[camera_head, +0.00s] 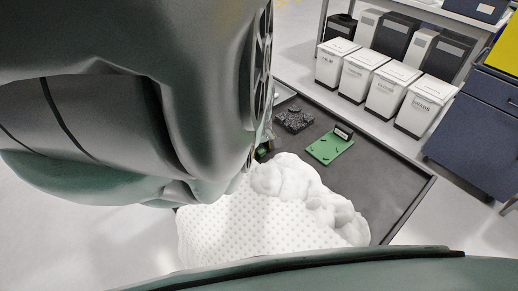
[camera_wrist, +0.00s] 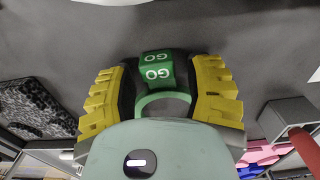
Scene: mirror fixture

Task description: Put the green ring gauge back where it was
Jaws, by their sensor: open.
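The green ring gauge (camera_wrist: 165,99) shows in the wrist view, with a green block lettered "GO" (camera_wrist: 157,71) at its far side. My gripper (camera_wrist: 160,84) has yellow and black fingers spread to either side of it. The jaws are open, with the ring and block between them. The near part of the ring is hidden behind my gripper's pale body. I cannot tell whether a finger touches it. In the head view my arm covers most of this spot.
On the dark table (camera_head: 385,185) lie a green plate (camera_head: 329,147) with a small upright label and a dark textured block (camera_head: 294,120). White bumpy padding (camera_head: 235,232) covers the near side. Wrist view: a grey box (camera_wrist: 285,115) and pink pieces (camera_wrist: 262,152) at right.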

